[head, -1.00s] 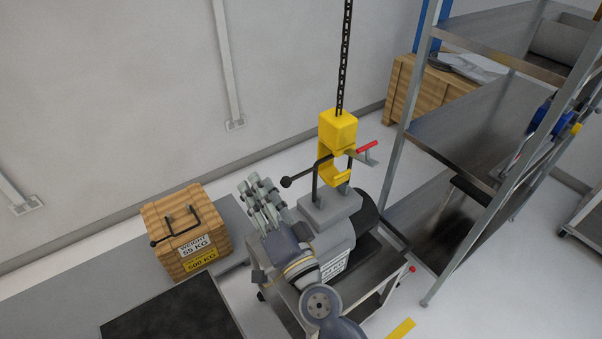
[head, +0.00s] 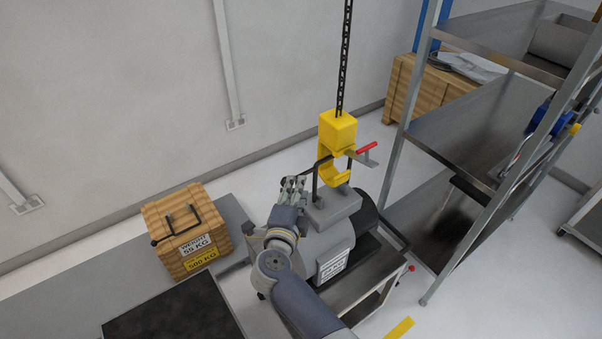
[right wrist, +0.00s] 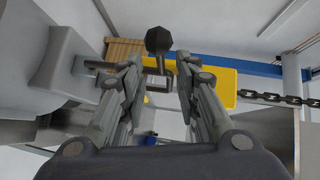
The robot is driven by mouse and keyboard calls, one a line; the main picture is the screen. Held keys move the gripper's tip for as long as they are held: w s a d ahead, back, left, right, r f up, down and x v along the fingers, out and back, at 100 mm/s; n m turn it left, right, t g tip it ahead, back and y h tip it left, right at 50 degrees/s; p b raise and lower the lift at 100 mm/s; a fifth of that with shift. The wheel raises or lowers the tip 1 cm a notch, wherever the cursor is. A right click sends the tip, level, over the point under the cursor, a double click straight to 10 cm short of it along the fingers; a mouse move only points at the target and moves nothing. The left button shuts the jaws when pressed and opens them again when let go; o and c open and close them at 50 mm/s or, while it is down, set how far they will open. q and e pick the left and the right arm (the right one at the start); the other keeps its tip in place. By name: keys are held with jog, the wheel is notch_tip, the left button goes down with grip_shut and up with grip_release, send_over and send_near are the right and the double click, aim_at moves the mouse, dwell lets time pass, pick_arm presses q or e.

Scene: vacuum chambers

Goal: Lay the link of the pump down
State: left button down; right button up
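The pump (head: 325,240) is a grey machine on a small cart. Its dark link (head: 323,162) stands up from the pump top, its upper part at the yellow hook (head: 325,178) that hangs from a chain. My right gripper (head: 292,184) is beside the link, over the pump's left side, and covers the link's ball end in the head view. In the right wrist view the fingers (right wrist: 159,62) are apart, with the black ball (right wrist: 158,40) and part of the link showing in the gap. Contact cannot be told. My left gripper is not in view.
A wooden weight crate (head: 185,235) with a handle stands left of the pump. A metal shelf rack (head: 470,140) stands to the right. The chain (head: 344,60) runs up from the hook. A red-handled lever (head: 367,148) sticks out right of the hook.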

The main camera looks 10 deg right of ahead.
aim_at(301, 174)
jog(key=x, duration=0.6)
jog(key=shift+w+d+p, duration=0.15)
jog(key=shift+w+p, duration=0.2)
jog(key=shift+p, duration=0.05)
grip_shut()
jog(key=shift+s+f, duration=0.1)
